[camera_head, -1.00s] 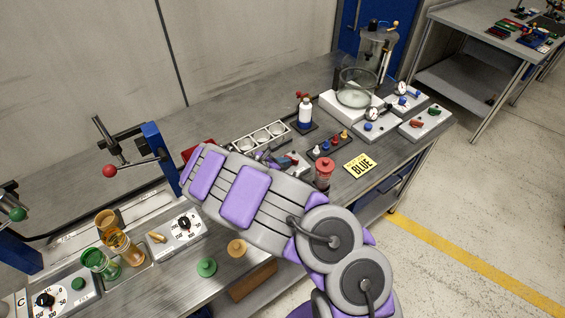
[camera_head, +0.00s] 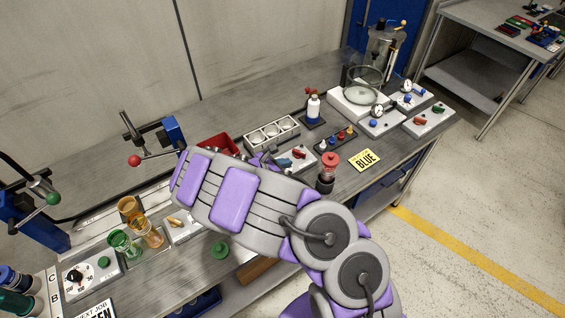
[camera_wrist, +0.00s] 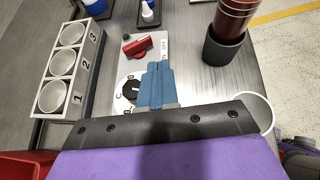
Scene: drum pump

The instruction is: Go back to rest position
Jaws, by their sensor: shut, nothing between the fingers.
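My gripper (camera_wrist: 157,72) shows in the wrist view as two blue fingers pressed together, with nothing between them. It is over a white panel (camera_wrist: 156,46) with a red lever (camera_wrist: 137,46) and a dial (camera_wrist: 128,90), which the fingers partly cover. I cannot tell the height of the fingertips above the panel. In the head view my grey and purple arm reaches from the bottom right over the workbench (camera_head: 225,110), and its links hide most of my gripper. The same panel (camera_head: 304,163) shows just past the arm.
A white three-cup holder (camera_head: 271,134) stands beside the panel, and a dark red-lidded container (camera_head: 327,172) stands to its right. A red bin (camera_head: 217,144) and a blue clamp with a red knob (camera_head: 134,160) are left. Glasses (camera_head: 147,230) stand at front left. Open floor (camera_head: 480,200) lies right.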

